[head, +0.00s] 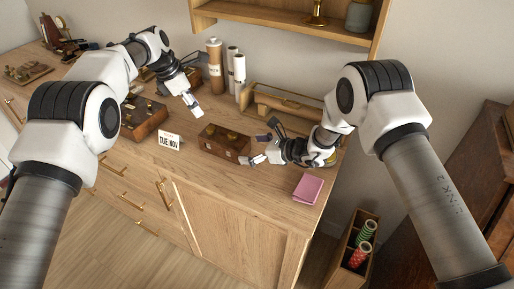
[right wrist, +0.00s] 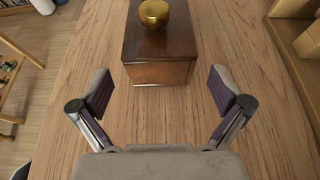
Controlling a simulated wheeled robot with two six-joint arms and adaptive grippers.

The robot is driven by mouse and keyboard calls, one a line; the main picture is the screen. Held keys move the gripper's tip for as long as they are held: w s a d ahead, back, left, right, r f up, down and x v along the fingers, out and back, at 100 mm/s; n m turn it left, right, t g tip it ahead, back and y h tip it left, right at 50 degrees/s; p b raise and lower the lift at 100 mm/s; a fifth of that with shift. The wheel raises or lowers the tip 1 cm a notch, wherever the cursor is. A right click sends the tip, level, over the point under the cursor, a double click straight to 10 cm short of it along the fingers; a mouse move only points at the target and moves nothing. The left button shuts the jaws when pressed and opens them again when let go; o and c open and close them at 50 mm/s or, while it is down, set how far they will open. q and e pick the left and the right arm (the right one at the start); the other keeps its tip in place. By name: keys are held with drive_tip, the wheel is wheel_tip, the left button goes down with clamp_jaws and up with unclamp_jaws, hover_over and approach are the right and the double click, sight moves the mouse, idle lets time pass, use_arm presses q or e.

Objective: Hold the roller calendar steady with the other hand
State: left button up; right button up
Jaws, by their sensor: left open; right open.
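A small white block lettered "TUE NOV" (head: 170,140), which looks like the roller calendar, stands upright near the front edge of the wooden counter in the head view. A brown wooden box (head: 222,143) with brass fittings sits just to its right. My right gripper (head: 261,150) is open beside the right end of this box. In the right wrist view a dark box (right wrist: 160,73) with a rounded gold knob (right wrist: 154,13) lies ahead, between the lines of the spread, empty fingers (right wrist: 160,92). My left gripper (head: 200,97) is open above the counter, behind the white block, touching nothing visible.
Cylinders (head: 216,65) and a wooden rack (head: 285,105) stand at the back. A brown case (head: 143,117) is left of the calendar. A pink notebook (head: 308,188) lies near the right front edge. A shelf (head: 290,22) overhangs the back. The counter's front middle is clear.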

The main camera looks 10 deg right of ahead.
sight(237, 148)
drive_tip(key=x, duration=0.6)
drive_tip(key=shift+s+d, duration=0.1)
drive_tip(key=c, duration=1.3)
